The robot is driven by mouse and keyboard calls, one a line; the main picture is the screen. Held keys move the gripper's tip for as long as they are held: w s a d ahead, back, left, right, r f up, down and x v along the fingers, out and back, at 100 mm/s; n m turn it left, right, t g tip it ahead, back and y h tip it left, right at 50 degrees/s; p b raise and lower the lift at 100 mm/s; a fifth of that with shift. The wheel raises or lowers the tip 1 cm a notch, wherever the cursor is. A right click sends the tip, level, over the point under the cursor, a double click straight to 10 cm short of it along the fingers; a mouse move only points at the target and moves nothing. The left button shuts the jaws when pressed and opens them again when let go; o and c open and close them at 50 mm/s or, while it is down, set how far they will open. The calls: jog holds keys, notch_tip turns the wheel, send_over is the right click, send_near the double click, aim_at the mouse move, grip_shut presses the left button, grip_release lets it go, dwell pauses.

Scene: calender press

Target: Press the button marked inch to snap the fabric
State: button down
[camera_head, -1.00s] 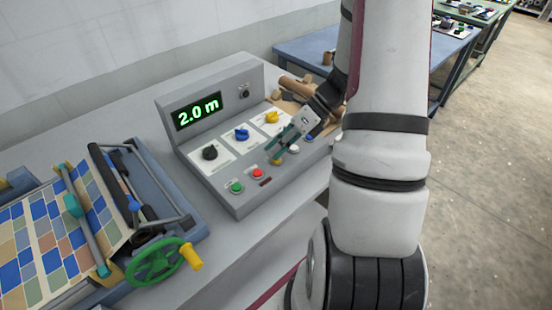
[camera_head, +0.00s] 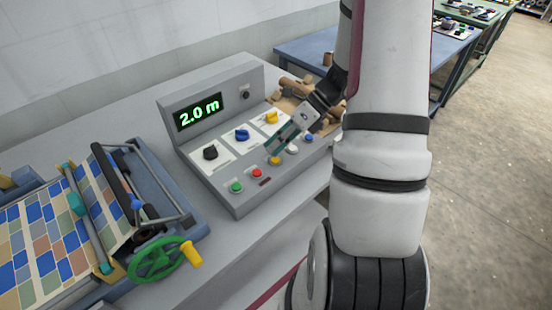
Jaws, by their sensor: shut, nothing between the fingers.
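The grey control panel (camera_head: 222,190) stands on the bench with a row of round buttons along its front: green (camera_head: 236,187), red (camera_head: 257,173), yellow (camera_head: 275,160), white (camera_head: 292,149) and blue (camera_head: 309,138). Their labels are too small to read, so I cannot tell which is marked inch. My gripper (camera_head: 271,149) is shut and empty, with its teal fingertips just above and behind the yellow button. Contact with a button cannot be made out. The patchwork fabric (camera_head: 45,238) lies on the blue-framed press at the left. The display (camera_head: 199,110) reads 2.0 m.
Black (camera_head: 210,152), blue (camera_head: 242,134) and yellow (camera_head: 271,117) knobs sit on the panel's sloped face. A green handwheel (camera_head: 158,261) with a yellow handle stands at the press's front. Brown pieces lie behind the panel at the right. The bench between press and panel is clear.

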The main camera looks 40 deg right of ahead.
jog(key=shift+r+p, duration=1.4)
jog(key=shift+r, duration=1.15)
